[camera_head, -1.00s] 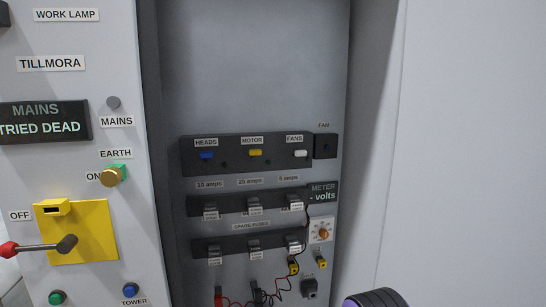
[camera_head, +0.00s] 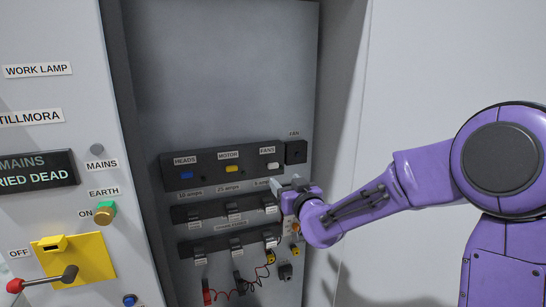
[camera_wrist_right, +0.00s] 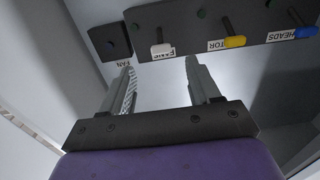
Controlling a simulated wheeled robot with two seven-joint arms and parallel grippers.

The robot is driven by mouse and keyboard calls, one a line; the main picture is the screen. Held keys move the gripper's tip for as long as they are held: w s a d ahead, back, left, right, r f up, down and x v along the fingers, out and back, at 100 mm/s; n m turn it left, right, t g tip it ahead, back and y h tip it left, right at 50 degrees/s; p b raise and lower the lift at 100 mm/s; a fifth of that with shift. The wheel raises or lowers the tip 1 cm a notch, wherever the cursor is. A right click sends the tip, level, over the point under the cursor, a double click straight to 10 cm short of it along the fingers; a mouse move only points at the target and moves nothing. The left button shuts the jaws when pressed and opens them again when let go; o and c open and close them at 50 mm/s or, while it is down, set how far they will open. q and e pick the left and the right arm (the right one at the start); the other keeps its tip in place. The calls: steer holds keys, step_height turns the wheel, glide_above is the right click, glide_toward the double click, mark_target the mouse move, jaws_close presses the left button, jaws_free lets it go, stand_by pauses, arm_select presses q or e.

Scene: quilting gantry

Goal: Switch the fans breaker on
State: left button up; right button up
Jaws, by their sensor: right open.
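The fans breaker is a white-tipped toggle (camera_head: 273,165) under the FANS label, at the right end of the dark breaker strip (camera_head: 215,175). In the wrist view its white tip (camera_wrist_right: 161,49) shows just beyond and between my fingertips, apart from them. My right gripper (camera_head: 290,184) is open and empty, just below and right of the toggle in the head view. Its two fingers (camera_wrist_right: 160,66) point at the strip in the wrist view. I cannot tell the toggle's on or off position. My left gripper is out of view.
The yellow motor toggle (camera_head: 231,169) and blue heads toggle (camera_head: 186,175) sit left on the same strip. The black FAN box (camera_head: 295,152) is close on its right. Fuse rows and red and black leads lie below. Cabinet side walls flank the recess.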

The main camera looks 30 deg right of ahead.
mark_target(274, 168)
steer(key=x, duration=0.6)
steer(key=b+x, duration=0.1)
steer(key=x, duration=0.2)
steer(key=shift+w+d+r, duration=0.1)
steer(key=shift+w+r, duration=0.2)
steer(key=shift+w, duration=0.55)
steer(key=shift+d+f, duration=0.1)
steer(key=shift+c, duration=0.3)
